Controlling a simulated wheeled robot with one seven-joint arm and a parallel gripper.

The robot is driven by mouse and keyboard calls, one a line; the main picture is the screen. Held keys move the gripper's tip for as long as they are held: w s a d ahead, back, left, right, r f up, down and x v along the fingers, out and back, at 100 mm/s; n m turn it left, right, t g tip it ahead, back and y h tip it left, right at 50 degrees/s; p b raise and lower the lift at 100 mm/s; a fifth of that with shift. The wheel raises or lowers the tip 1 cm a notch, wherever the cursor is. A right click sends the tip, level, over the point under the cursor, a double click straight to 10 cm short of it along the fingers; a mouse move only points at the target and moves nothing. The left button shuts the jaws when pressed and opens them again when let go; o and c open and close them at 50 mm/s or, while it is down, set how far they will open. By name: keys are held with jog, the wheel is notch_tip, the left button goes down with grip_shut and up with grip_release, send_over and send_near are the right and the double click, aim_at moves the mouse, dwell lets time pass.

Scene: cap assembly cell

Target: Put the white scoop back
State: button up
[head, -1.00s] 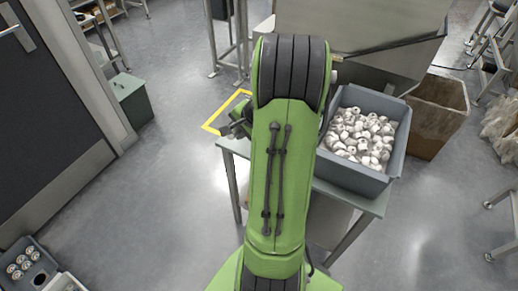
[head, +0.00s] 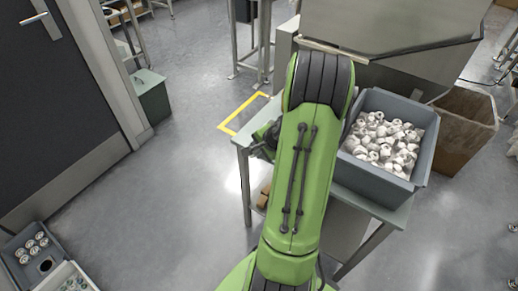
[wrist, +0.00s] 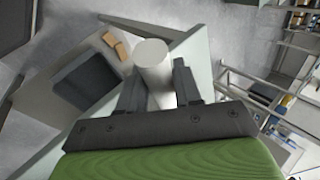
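The white scoop shows in the wrist view as a plain white cylinder (wrist: 153,58) between the fingers of my gripper (wrist: 158,82). The two dark fingers lie close along both its sides, so the gripper looks shut on it. The rest of the scoop's shape cannot be made out. In the head view my gripper (head: 266,138) is mostly hidden behind my green arm, at the left end of the grey table (head: 368,206). The scoop cannot be seen there.
A grey bin (head: 424,150) of white caps stands on the table, right of my arm. A brown box (head: 466,128) stands behind it, beside a metal hopper (head: 400,35). Trays (head: 15,262) lie at lower left. Brown blocks (head: 264,195) sit low under the table.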

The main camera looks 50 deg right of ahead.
jog(key=o, duration=0.4)
jog(key=shift+r, duration=0.1)
jog(key=p+v, duration=0.4)
jog(key=v, duration=0.8)
jog(key=w+a+r+n, duration=0.1)
jog(key=a+r+n, duration=0.25)
jog(key=a, duration=0.25)
jog(key=w+a+r+n+g, duration=0.1)
jog(key=a+r+n, duration=0.25)
jog(key=a, duration=0.35)
jog(key=w+a+r+n, duration=0.1)
jog(key=a+r+n, duration=0.25)
jog(key=a, duration=0.25)
jog(key=s+a+r+n, duration=0.1)
jog(key=s+a+n, duration=0.2)
jog(key=s+a+r+n, duration=0.1)
jog(key=s+a+n, duration=0.2)
jog(key=s+a+r+n+y, duration=0.1)
jog(key=s+a+n, duration=0.2)
jog(key=a, duration=0.1)
jog(key=shift+s, duration=0.2)
